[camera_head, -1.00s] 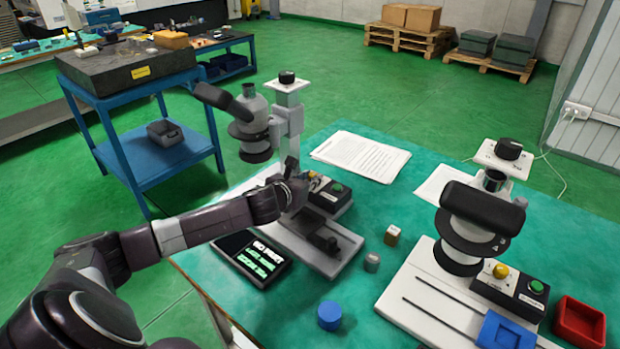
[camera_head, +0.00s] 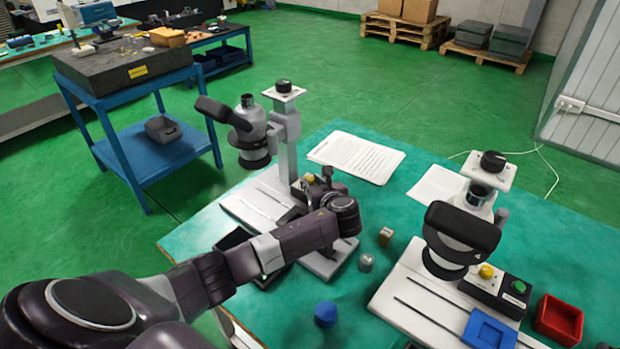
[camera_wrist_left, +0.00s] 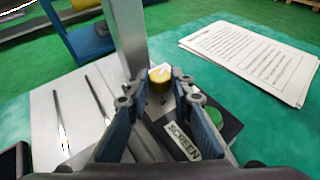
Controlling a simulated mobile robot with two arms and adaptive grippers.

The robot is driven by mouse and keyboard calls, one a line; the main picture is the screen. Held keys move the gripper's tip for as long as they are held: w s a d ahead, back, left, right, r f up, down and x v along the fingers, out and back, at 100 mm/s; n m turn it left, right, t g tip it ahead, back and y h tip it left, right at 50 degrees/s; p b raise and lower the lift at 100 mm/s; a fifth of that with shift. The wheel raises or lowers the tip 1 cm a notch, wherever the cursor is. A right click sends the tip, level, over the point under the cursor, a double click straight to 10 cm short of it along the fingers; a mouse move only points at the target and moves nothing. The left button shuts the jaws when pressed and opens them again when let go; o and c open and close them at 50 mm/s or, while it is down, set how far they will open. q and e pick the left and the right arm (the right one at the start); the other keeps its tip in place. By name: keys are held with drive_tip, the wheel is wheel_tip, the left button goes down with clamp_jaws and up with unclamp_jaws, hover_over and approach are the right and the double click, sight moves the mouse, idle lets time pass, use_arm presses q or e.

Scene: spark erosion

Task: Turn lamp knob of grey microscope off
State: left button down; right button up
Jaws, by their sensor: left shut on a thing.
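The grey microscope (camera_head: 252,130) stands at the left of the green table, on a pale base with a grey column. Its yellow lamp knob (camera_head: 310,178) sits on a dark control box beside the column. In the left wrist view the yellow lamp knob (camera_wrist_left: 160,75) with a white mark lies between the fingertips. My left gripper (camera_wrist_left: 157,82) is shut on the knob, reaching over the control box; the arm hides part of the box and base in the head view. A green button (camera_wrist_left: 213,116) and a "SCREEN" label are close to the right finger. My right gripper is not in view.
A second microscope (camera_head: 460,228) with its own yellow knob (camera_head: 486,271) stands to the right. Papers (camera_head: 356,158) lie behind.

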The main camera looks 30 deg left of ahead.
use_arm(q)
drive_tip(key=shift+w+d+n+g+y, duration=0.2)
drive_tip(key=shift+n+g+y, duration=0.2)
drive_tip(key=shift+n+g, duration=0.1)
drive_tip(key=shift+w+f+n+g+y+b, duration=0.15)
drive_tip(key=shift+n+g+y+b, duration=0.35)
drive_tip(key=shift+n+g+b, duration=0.4)
drive_tip(key=shift+w+n+g+y+b, duration=0.15)
drive_tip(key=shift+n+g+y+b, duration=0.35)
drive_tip(key=shift+n+g+b, duration=1.3)
drive_tip(key=shift+m+b, duration=0.3)
drive_tip(key=c, duration=1.7)
unclamp_jaws()
drive_tip(key=shift+d+r, duration=0.25)
drive_tip(key=shift+d, duration=0.05)
drive_tip(key=v, duration=0.7)
drive_tip(key=shift+f, duration=0.1)
